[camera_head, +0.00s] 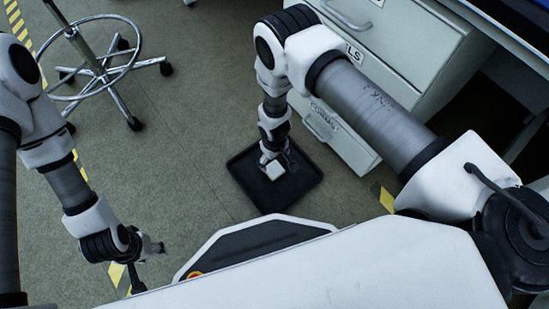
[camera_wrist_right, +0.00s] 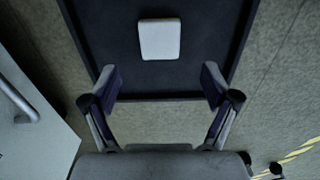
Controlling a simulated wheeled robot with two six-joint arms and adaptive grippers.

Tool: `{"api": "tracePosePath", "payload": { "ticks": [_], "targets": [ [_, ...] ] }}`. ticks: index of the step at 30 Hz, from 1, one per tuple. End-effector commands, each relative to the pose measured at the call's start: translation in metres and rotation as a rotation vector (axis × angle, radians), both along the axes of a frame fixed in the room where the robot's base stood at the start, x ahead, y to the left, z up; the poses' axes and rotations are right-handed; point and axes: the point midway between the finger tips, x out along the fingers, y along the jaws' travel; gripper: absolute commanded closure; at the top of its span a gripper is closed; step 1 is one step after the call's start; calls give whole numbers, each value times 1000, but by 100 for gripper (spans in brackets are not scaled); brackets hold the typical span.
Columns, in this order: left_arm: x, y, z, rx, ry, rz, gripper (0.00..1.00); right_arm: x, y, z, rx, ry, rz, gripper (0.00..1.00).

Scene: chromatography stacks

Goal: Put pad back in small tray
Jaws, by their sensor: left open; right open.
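The pad is a small white rounded square (camera_wrist_right: 160,39) lying flat on the floor of the dark tray in the right wrist view. It also shows in the head view (camera_head: 274,170), partly covered by my right gripper. The small tray (camera_head: 302,184) is a black, shallow, square tray on the floor; its near rim shows in the right wrist view (camera_wrist_right: 160,96). My right gripper (camera_wrist_right: 159,82) is open and empty, its fingers apart over the tray's rim, with the pad beyond the fingertips. My left gripper (camera_head: 152,252) is open, away from the tray at the lower left.
A white drawer cabinet (camera_head: 345,140) stands close to the tray's right side; its handle also shows in the right wrist view (camera_wrist_right: 18,98). A wheeled stool (camera_head: 98,68) stands at the upper left. The floor (camera_head: 185,150) left of the tray is clear.

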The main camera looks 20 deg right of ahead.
Motion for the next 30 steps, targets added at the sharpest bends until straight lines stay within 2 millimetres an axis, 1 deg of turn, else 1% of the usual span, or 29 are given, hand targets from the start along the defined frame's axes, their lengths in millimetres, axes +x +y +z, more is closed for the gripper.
{"api": "tracePosePath", "payload": {
  "ticks": [1, 4, 7, 14, 16, 17, 20, 21, 23, 24, 27, 30],
  "targets": [
    [0, 0, 21, 0, 0, 0, 50, 0, 0, 22, 0, 0, -1, 13],
    [0, 0, 33, 0, 0, 0, 50, 0, 0, 35, 0, 0, -1, 13],
    [0, 0, 37, 0, 0, 0, 50, 0, 0, 40, 0, 0, 0, 13],
    [0, 0, 36, 0, 0, 1, 50, 0, 0, 39, 0, 0, 0, 13],
    [0, 0, 36, 0, 0, 1, 50, -4, -4, 39, -1, 2, -8, 13],
    [0, 0, 36, 0, 0, 1, 50, -9, -10, 40, -2, 2, -18, 13],
    [0, 0, 36, 0, 0, 1, 50, -44, -42, 50, -6, 9, -87, 13],
    [0, 0, 36, 0, 0, 1, 50, -66, -58, 59, -5, 12, -129, 13],
    [0, 0, 36, 0, 0, 1, 50, -101, -81, 76, -4, 11, -196, 13],
    [0, 0, 36, 0, 0, 1, 50, -125, -92, 91, -2, 9, -240, 13],
    [0, 0, 36, 0, 0, 1, 50, -175, -109, 127, 4, 7, -330, 13],
    [0, 0, 36, 0, 0, 1, 50, -201, -115, 151, 9, 3, -378, 13]
  ]
}}
